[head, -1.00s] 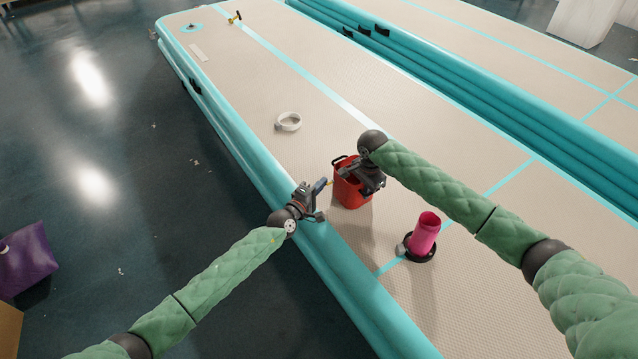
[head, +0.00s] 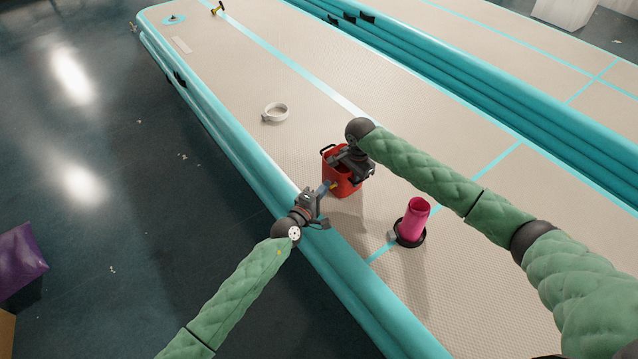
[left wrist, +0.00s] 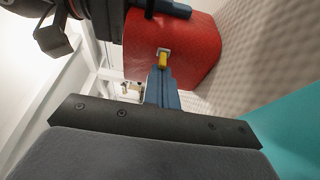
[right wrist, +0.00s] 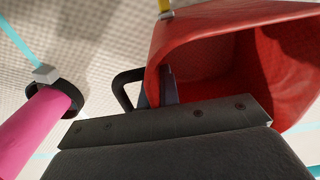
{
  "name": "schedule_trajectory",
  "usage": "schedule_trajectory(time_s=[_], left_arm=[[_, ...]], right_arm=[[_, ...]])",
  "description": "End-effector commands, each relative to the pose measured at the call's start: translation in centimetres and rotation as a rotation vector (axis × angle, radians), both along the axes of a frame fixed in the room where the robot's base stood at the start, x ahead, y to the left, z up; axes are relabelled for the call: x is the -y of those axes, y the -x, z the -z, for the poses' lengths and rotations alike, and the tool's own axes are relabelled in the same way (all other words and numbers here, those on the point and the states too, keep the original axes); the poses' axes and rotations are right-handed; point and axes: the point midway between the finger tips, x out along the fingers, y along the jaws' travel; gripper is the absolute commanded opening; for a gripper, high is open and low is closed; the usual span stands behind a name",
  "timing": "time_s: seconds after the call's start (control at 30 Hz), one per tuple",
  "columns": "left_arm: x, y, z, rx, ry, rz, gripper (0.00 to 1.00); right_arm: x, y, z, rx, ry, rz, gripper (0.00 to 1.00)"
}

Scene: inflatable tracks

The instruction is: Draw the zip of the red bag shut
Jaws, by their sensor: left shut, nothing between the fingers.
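The red bag (head: 342,182) stands on the beige track with its mouth open; the right wrist view looks into it (right wrist: 225,75). A yellow zip pull (left wrist: 163,58) sits on its side in the left wrist view, and part of it shows at the top of the right wrist view (right wrist: 163,6). My left gripper (head: 331,186) is shut and empty, its blue fingertips (left wrist: 162,70) right at the pull; I cannot tell if they touch it. My right gripper (right wrist: 167,80) is at the bag's rim beside a black handle (right wrist: 125,88) and looks shut on the wall.
A pink cylinder (head: 415,217) stands in a black ring (head: 408,239) to the right of the bag. A white ring (head: 275,113) lies farther back on the track. The teal track edge (head: 255,170) runs below my left gripper.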

Motion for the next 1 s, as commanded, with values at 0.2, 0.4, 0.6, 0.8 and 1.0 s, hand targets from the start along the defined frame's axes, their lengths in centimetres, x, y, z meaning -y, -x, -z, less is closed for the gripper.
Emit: schedule_trajectory(time_s=[0.2,0.4,0.6,0.8,1.0], left_arm=[[0.2,0.2,0.0,-0.001,-0.001,0.002,0.00],[0.2,0.2,0.0,-0.001,-0.001,0.003,0.00],[-0.3,-0.5,0.0,0.001,-0.001,0.002,0.00],[-1.3,-2.1,0.0,0.002,-0.002,0.001,0.00],[-2.3,-3.3,0.0,0.002,-0.004,0.000,0.00]], right_arm=[[0.0,-0.1,-0.1,0.002,-0.001,0.001,0.00],[-0.1,-0.1,-0.1,0.003,-0.002,0.001,0.00],[-0.1,-0.1,-0.1,0.003,-0.002,0.001,0.00],[0.0,-0.1,-0.1,0.002,-0.001,0.001,0.00],[0.0,-0.1,0.0,0.002,-0.001,0.001,0.00]])
